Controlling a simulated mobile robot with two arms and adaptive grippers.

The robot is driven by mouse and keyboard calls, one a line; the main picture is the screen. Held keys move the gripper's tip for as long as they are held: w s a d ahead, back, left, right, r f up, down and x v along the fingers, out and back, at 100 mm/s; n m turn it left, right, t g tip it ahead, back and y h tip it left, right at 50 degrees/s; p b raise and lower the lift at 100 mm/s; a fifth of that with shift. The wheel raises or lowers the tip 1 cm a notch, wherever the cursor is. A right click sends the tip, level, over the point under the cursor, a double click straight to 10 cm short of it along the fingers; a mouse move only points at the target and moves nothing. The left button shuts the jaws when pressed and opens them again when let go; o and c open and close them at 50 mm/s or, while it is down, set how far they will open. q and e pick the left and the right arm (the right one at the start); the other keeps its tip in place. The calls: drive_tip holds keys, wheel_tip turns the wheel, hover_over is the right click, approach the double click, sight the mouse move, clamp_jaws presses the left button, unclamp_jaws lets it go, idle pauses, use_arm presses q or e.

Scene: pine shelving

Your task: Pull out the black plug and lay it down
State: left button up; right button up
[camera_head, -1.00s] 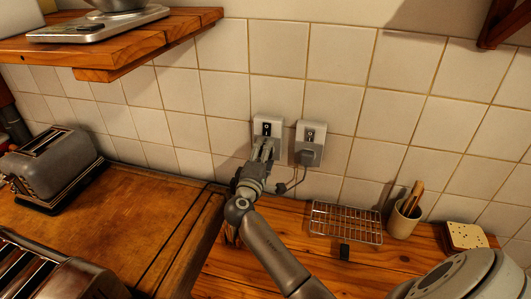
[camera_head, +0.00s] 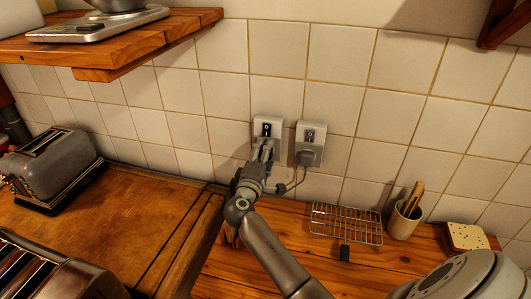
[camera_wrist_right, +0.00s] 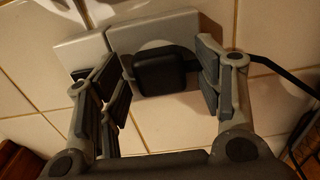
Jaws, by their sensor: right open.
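Two white socket plates are on the tiled wall in the head view, the left one (camera_head: 262,128) and the right one (camera_head: 301,138). My right gripper (camera_head: 266,152) is at the left socket and hides much of its lower part. In the right wrist view a black plug (camera_wrist_right: 160,73) sits against a white plate between the two open fingers of this gripper (camera_wrist_right: 160,95). I see gaps on both sides of the plug. A dark cable (camera_wrist_right: 272,66) shows at the right. A grey-looking plug (camera_head: 307,157) is in the right socket. I cannot make out my left gripper.
A wire rack (camera_head: 346,222) lies on the wooden counter, with a small dark block (camera_head: 345,252) before it. A toaster (camera_head: 52,170) is at the left. A shelf (camera_head: 130,38) holds a scale.

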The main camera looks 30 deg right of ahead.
idle(0.3)
drive_tip(key=c, duration=1.3)
drive_tip(key=shift+v, duration=3)
clamp_jaws()
